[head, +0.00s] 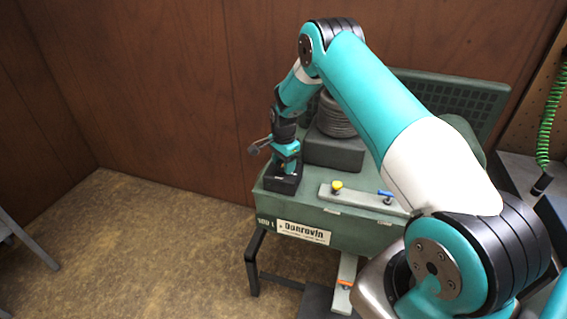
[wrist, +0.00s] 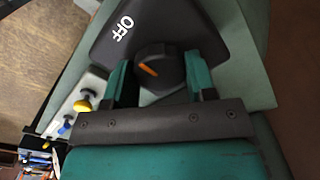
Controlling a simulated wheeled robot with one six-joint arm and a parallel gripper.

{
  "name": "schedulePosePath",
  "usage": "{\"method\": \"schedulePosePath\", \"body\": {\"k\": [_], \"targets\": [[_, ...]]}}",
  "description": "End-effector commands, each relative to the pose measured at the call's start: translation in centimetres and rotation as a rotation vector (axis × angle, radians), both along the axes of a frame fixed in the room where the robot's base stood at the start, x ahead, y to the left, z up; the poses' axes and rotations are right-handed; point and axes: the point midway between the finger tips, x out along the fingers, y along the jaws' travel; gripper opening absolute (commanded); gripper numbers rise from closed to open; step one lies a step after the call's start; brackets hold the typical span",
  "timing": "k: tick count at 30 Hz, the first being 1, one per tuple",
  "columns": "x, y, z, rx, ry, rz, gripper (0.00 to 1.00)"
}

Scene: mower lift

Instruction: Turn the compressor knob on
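The compressor knob (wrist: 172,66) is a dark round knob with an orange mark left of its middle, on a dark panel (wrist: 190,22) in the wrist view. A white OFF label (wrist: 123,27) is up and left of it. My gripper (wrist: 159,80) has one teal finger on each side of the knob, very close to it; I cannot tell if both fingers press on it. In the head view my gripper (head: 287,160) points down at the black knob box (head: 284,181) on the left end of the green compressor (head: 345,228). The knob is hidden there.
A pale bar (head: 360,199) with a yellow knob (head: 337,186) and a blue valve (head: 385,193) lies right of the box. A ribbed grey cylinder (head: 336,117) stands behind. A wooden wall (head: 150,85) is at the back.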

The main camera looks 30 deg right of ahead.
Motion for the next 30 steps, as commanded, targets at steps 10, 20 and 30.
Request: {"method": "schedulePosePath", "body": {"k": [10,20,30], "targets": [[-0.01,0.00,-0.08,0.000,0.001,0.045,0.27],[0.02,0.01,-0.25,0.000,0.001,0.269,0.27],[0.06,0.02,-0.19,0.000,0.001,0.592,0.27]]}}
